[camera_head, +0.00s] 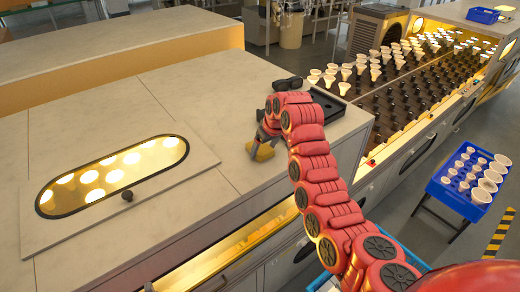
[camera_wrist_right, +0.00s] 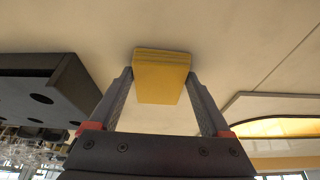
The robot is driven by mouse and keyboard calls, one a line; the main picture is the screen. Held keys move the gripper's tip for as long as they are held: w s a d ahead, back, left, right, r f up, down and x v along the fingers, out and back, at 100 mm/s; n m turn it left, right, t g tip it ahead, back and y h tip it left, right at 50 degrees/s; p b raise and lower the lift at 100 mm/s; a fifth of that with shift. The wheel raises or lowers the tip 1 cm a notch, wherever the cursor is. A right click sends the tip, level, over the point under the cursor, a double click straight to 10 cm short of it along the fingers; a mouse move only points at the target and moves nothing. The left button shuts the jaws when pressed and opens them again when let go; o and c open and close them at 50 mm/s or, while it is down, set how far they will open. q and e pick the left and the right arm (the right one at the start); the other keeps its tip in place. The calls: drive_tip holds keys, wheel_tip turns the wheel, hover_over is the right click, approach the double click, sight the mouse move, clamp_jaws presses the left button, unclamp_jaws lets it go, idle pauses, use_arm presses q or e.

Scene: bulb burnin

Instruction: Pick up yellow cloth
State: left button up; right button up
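The yellow cloth (camera_head: 263,152) is a small folded pad on the pale counter top, near its right front part. It also shows in the right wrist view (camera_wrist_right: 162,78), with its folded layers at the top edge. My right gripper (camera_head: 266,137) is at the cloth, pointing down towards it. In the right wrist view my right gripper (camera_wrist_right: 159,74) has its two fingers apart, one on each side of the cloth, with small gaps beside the cloth's lower part. The cloth appears to rest on the counter. My left gripper is not in view.
A black tray (camera_head: 327,107) lies on the counter behind my right arm. A lit oval window (camera_head: 113,174) with a dark knob is set in the counter at left. A rack of bulbs (camera_head: 412,85) stands at the right, and a blue crate (camera_head: 452,197) of bulbs stands nearer.

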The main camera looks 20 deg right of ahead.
sight(263, 147)
drive_tip(key=c, duration=0.4)
drive_tip(key=shift+r+b, duration=0.6)
drive_tip(key=shift+b, duration=0.15)
drive_tip(key=r+b, duration=0.2)
drive_tip(key=shift+s+d+b, duration=0.15)
drive_tip(key=shift+d+b, duration=0.2)
drive_tip(key=shift+d, duration=0.05)
drive_tip(key=s+d+r+b, duration=0.2)
drive_tip(key=s+d+b, duration=0.3)
drive_tip(key=d, duration=0.8)
drive_tip(key=shift+s, duration=1.55)
